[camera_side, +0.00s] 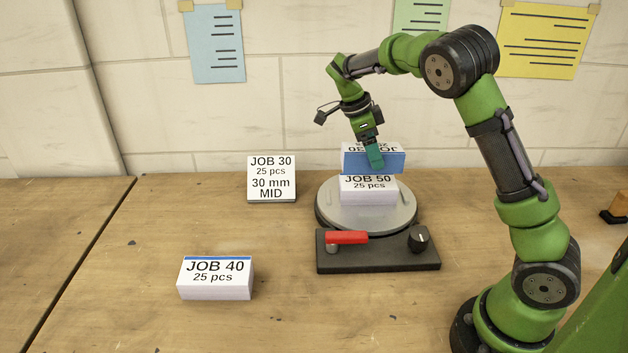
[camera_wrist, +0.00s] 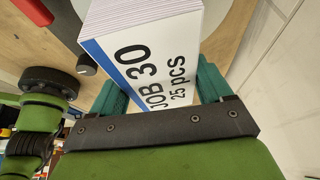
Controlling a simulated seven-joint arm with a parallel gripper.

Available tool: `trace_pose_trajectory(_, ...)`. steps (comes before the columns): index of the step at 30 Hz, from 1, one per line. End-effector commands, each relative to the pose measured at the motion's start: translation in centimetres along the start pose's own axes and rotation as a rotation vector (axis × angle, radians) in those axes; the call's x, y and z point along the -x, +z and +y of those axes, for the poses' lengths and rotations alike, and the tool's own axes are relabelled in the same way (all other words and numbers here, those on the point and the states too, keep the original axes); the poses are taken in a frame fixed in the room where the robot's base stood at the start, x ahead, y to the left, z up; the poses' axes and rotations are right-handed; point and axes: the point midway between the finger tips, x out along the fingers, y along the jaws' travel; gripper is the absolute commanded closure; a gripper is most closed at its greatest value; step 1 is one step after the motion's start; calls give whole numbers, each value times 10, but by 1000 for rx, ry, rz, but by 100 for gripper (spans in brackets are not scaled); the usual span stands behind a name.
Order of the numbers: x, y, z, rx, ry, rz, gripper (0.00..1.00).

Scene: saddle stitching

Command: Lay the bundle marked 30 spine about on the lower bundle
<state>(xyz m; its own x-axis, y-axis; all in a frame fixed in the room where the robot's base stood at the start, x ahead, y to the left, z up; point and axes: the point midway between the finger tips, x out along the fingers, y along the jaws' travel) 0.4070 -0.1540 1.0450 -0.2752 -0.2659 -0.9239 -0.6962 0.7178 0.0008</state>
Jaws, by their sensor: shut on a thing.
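The bundle marked 30 (camera_side: 388,161) is between the teal fingers of my gripper (camera_side: 375,157), which is shut on it. In the side view its label reads upside down and its blue spine faces the camera. In the wrist view the bundle (camera_wrist: 150,50) shows its label, with the blue strip along its left edge. The lower bundle, marked JOB 50 (camera_side: 368,190), lies on the round turntable with its label upright and pale page edges facing the camera. Its far edge is hidden behind the held bundle. I cannot tell whether the two bundles touch.
The grey turntable (camera_side: 330,212) sits on a dark base with a red lever (camera_side: 347,237) and a black knob (camera_side: 419,238). A bundle marked JOB 40 (camera_side: 214,280) lies at front left. A card reading JOB 30, 30 mm, MID (camera_side: 272,179) stands behind it. The table between them is clear.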

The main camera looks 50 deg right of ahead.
Motion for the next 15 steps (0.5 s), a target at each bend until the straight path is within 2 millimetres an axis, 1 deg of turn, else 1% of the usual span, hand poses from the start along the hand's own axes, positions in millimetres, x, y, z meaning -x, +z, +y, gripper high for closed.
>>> trace_pose_trajectory(1, -2, 2, -4, -1, 0, 1, 69)
trace_pose_trajectory(3, -14, 6, -2, 2, 3, 3, 69)
trace_pose_trajectory(7, -29, 12, -3, 1, 1, 2, 69)
trace_pose_trajectory(9, -32, 14, -3, 0, -1, 0, 69)
trace_pose_trajectory(15, -32, 14, -3, 0, -2, -1, 69)
